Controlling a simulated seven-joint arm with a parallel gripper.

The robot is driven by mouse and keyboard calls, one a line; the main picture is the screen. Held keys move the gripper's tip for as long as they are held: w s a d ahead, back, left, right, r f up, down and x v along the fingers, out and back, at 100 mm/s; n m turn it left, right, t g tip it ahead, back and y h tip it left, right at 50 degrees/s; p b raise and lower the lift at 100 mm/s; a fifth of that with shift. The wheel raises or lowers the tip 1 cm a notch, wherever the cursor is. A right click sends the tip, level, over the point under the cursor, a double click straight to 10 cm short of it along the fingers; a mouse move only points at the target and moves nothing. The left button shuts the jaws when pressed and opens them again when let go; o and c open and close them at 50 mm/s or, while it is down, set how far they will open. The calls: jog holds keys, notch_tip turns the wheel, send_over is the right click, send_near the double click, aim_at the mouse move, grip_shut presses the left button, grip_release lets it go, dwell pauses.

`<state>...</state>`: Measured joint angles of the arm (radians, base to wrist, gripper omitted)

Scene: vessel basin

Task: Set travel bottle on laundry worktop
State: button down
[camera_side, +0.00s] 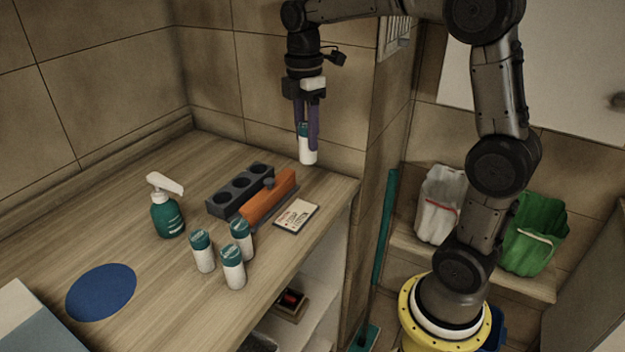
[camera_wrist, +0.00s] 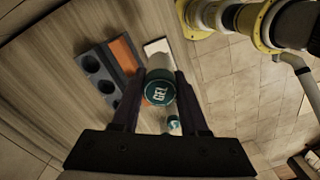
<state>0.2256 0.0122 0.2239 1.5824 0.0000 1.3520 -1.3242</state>
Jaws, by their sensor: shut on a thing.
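My gripper (camera_side: 308,142) is shut on a white travel bottle (camera_side: 308,157) with a teal cap, held upright at the back right of the wooden worktop (camera_side: 110,210). Its base appears to be above the wood. In the wrist view its teal cap (camera_wrist: 158,92), marked GEL, shows between the two fingers (camera_wrist: 161,80), and the body is partly hidden behind the cap. Three similar white bottles with teal caps, the left one (camera_side: 202,254), the back one (camera_side: 241,242) and the front one (camera_side: 232,272), stand close together near the worktop's front edge.
A dark rack with round holes (camera_side: 229,196) and an orange block (camera_side: 270,198) lie mid-worktop beside a small printed card (camera_side: 296,216). A green pump bottle (camera_side: 167,218) and a flat blue disc (camera_side: 101,291) are further left. Tiled walls close the back; the worktop drops off at the right.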

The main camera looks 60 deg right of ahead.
jog(key=s+d+m, duration=0.3)
jog(key=s+m, duration=0.6)
jog(key=m, duration=0.1)
jog(key=shift+w+d+f, duration=1)
jog(key=shift+w+f, duration=1.05)
jog(key=shift+w, duration=0.05)
jog(key=shift+w+d+f, duration=1)
jog(key=shift+w+f, duration=1.05)
jog(key=shift+w+d+f, duration=1)
jog(key=shift+w+f, duration=1.05)
jog(key=shift+w, duration=0.05)
jog(key=shift+f, duration=0.15)
jog(key=shift+c, duration=2.1)
grip_release()
